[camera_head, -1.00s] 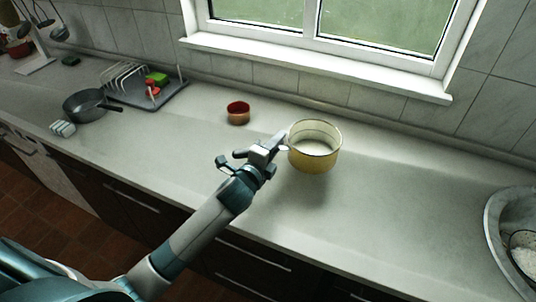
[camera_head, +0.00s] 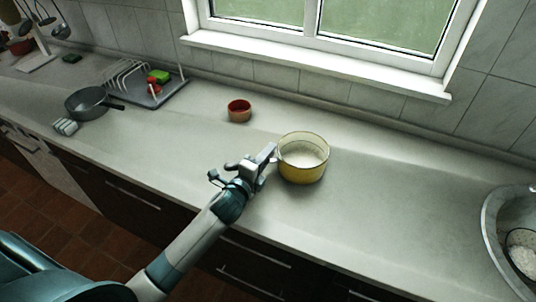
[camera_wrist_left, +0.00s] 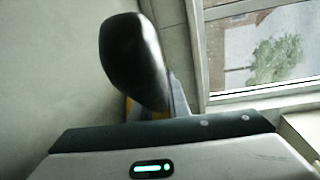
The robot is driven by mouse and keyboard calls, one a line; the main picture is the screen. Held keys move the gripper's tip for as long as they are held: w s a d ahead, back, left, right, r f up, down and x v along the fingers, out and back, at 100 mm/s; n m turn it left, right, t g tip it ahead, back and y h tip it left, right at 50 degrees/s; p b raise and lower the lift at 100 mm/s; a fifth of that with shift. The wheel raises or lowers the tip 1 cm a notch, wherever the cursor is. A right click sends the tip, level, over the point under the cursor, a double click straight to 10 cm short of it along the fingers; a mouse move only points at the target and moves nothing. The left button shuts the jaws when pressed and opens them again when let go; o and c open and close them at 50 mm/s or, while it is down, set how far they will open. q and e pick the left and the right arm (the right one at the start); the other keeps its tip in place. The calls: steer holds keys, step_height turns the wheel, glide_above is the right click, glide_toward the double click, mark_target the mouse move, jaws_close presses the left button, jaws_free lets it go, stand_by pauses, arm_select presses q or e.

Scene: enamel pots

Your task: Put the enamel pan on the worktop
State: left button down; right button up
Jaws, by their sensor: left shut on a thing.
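The enamel pan (camera_head: 304,173) is yellow outside and cream inside, and upright in the middle of the head view. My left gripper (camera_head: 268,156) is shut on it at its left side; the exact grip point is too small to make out. The pan is over the worktop (camera_head: 400,215), with a soft shadow close under its base; I cannot tell whether it touches. My right gripper is not in view.
A small red-brown bowl (camera_head: 239,115) stands behind and left of the pan. A dark saucepan (camera_head: 88,104) and a dish rack (camera_head: 150,92) are at the left. A round sink (camera_head: 492,240) is at the right. The worktop between pan and sink is clear.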

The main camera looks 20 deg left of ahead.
arm_select(q)
steer(key=shift+f, duration=0.45)
steer(key=c, duration=1.7)
jaws_free()
